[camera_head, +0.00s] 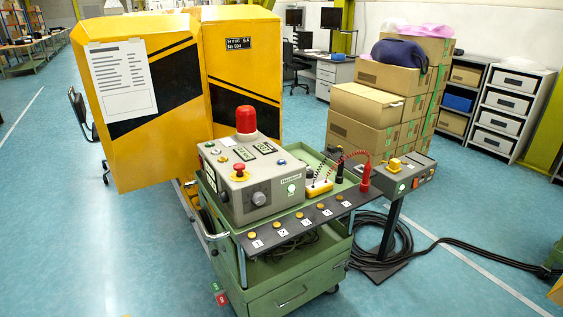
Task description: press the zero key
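A green cart (300,284) stands in the middle of the view. A dark strip (268,232) along its front edge carries a row of yellow buttons, with small white number labels beneath them. The leftmost button (251,235) appears to be labelled 1. I cannot make out a key marked zero. A grey control box (234,203) sits on the cart with a red beacon (246,120), a red mushroom button (239,168), a dark knob (259,198) and a lit green button (291,188). Neither of my grippers is in view.
A yellow gate cabinet (183,150) with a paper sheet stands behind the cart, to the left. A small pedestal panel (400,182) and coiled black cables (400,235) are on the right. Stacked cardboard boxes (365,104) stand behind.

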